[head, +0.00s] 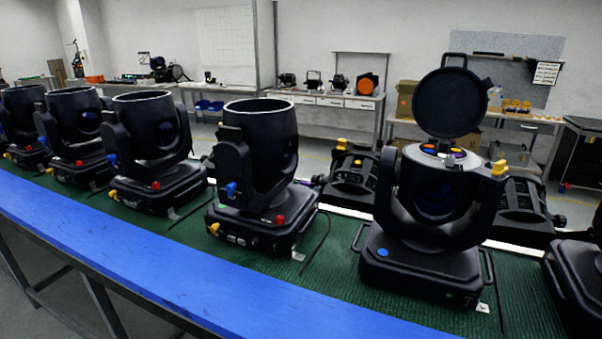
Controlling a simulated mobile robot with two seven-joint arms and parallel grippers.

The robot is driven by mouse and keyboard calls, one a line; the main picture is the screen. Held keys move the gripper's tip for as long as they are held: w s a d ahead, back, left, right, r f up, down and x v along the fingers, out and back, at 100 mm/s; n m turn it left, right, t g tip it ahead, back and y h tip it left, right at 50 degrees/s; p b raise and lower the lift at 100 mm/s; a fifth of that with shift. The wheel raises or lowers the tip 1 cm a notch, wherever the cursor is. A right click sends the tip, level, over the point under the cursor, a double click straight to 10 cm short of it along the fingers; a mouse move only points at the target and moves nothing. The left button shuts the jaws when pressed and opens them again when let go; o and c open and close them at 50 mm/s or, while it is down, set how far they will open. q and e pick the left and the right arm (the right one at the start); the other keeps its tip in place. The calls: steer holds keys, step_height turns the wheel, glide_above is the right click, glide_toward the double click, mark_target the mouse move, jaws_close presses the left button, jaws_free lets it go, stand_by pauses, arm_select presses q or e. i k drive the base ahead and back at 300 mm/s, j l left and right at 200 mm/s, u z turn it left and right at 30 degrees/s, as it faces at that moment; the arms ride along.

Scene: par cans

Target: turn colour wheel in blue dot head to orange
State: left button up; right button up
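The moving head with the blue dot (383,252) on its base stands at the right of the bench. Its round black lid (450,103) is swung up, and the top of its upright barrel is open. The colour wheel (443,157) shows there as a pale disc with small coloured patches, among them orange, yellow and purple. The patches are too small to tell which one is at the working position. A yellow part (499,167) sticks up at the right of the barrel. Neither of my grippers is in view.
Several similar heads, such as the closest one (262,165), stand in a row to the left on the green mat (165,228). Another fixture (577,270) is cut off at the right edge. A blue strip (150,265) runs along the front. Dark units (352,178) stand behind.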

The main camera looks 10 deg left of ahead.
mark_target(438, 150)
steer(key=k+l, duration=0.1)
steer(key=l, duration=0.3)
steer(key=k+l+u, duration=0.15)
steer(key=l, duration=0.25)
steer(key=k+l, duration=0.1)
steer(key=l, duration=0.3)
steer(key=k+l+u, duration=0.15)
steer(key=l, duration=0.25)
steer(key=k+l, duration=0.15)
steer(key=l, duration=0.2)
steer(key=k+l+u, duration=0.1)
steer(key=l, duration=0.3)
